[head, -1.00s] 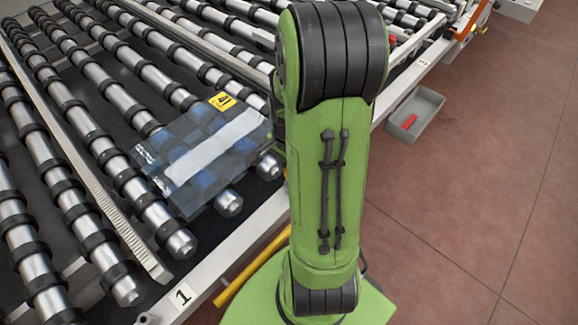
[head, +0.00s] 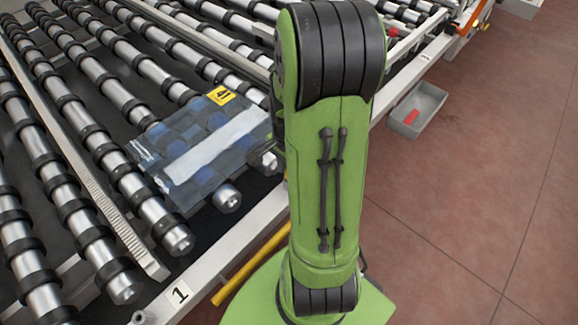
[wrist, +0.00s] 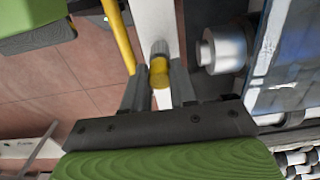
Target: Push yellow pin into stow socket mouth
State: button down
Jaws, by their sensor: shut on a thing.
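In the wrist view the yellow pin (wrist: 160,72) sits between the two fingers of my gripper (wrist: 159,88), which is shut on it. A grey ribbed piece (wrist: 159,48) adjoins the pin's far end, over the white frame rail (wrist: 149,18). I cannot tell whether this piece is part of the pin or the stow socket, so how far the pin is in the mouth is unclear. In the head view my green arm hides the gripper, the pin and the socket.
A roller end (wrist: 222,50) is close right of the gripper. A yellow bar (wrist: 118,35) runs left of it. The floor at right is clear.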

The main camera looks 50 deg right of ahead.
jog(key=shift+f, duration=0.35)
jog(key=c, duration=0.8)
grip_release()
notch_tip(320, 180, up, 16)
jog(key=p, duration=0.3)
jog(key=shift+f, duration=0.1)
